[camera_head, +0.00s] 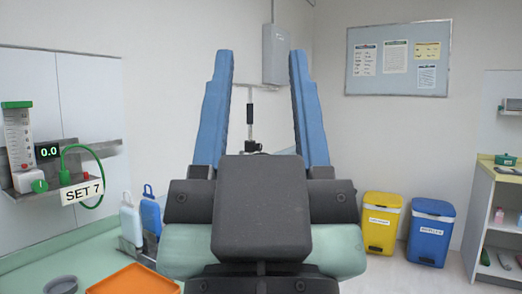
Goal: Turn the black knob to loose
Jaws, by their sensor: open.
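My gripper (261,68) is in the middle of the view, seen from behind, with its two long blue fingers pointing up and apart. Nothing is held between them. Through the gap, beyond the dark gripper body, I see a small black upright part (250,114) with a dark fitting (251,146) below it. I cannot tell whether either is the black knob or which way it is turned. The gripper body hides what lies lower down. No label reading loose can be made out.
An orange tray (133,280) lies on the green counter (30,272). Yellow (381,222) and blue (430,232) bins stand right.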

